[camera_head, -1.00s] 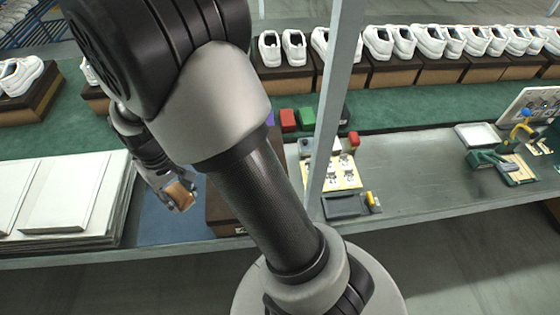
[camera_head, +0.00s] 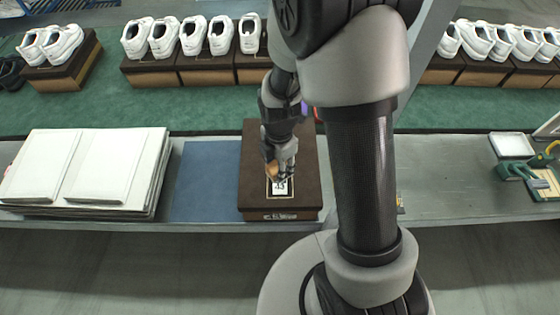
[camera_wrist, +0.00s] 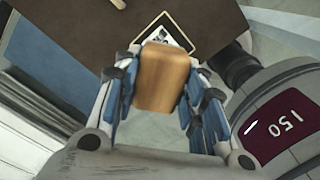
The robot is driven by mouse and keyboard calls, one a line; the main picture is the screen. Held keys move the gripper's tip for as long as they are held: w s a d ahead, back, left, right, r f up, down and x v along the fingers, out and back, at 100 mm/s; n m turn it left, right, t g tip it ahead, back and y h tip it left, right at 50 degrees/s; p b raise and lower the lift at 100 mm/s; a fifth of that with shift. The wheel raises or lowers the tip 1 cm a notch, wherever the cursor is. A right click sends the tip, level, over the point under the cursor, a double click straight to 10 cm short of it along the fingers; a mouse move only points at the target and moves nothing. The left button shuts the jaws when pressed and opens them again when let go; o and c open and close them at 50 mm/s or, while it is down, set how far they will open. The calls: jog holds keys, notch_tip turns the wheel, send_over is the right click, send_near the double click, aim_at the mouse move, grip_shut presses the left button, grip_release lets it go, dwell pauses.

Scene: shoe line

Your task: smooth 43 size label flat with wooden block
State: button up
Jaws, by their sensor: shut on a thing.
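My gripper (camera_head: 280,163) is shut on a small wooden block (camera_head: 272,171). In the wrist view the block (camera_wrist: 162,78) sits between the blue-padded fingers of the gripper (camera_wrist: 160,88). The 43 size label (camera_head: 280,187) is a white patch with dark print inside a thin light frame on the lid of a brown shoe box (camera_head: 302,180). The block is over the upper part of the label; I cannot tell whether it touches. In the wrist view the block hides much of the label (camera_wrist: 167,38).
A blue mat (camera_head: 207,180) lies left of the box, with stacked white sheets (camera_head: 95,170) beyond it. White shoes on boxes (camera_head: 190,65) line the back of the green belt (camera_head: 180,108). My arm hides the bench just right of the box.

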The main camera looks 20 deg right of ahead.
aim_at(280, 186)
jog(key=shift+s+f+n, duration=0.15)
jog(key=shift+s+n, duration=0.05)
jog(key=shift+n, duration=0.8)
jog(key=shift+f+b, duration=2.2)
jog(key=shift+f, duration=0.7)
jog(key=shift+c, duration=0.4)
jog(key=shift+f+b, duration=0.8)
jog(key=shift+f, duration=0.15)
jog(key=shift+s+a, duration=0.3)
jog(key=shift+s, duration=0.65)
jog(key=shift+s+a, duration=0.3)
jog(key=shift+s, duration=0.65)
jog(key=shift+f+b, duration=0.2)
jog(key=shift+b, duration=0.2)
jog(key=shift+w+d, duration=0.35)
jog(key=shift+w, duration=0.6)
jog(key=shift+w+d, duration=0.3)
jog(key=shift+w, duration=0.6)
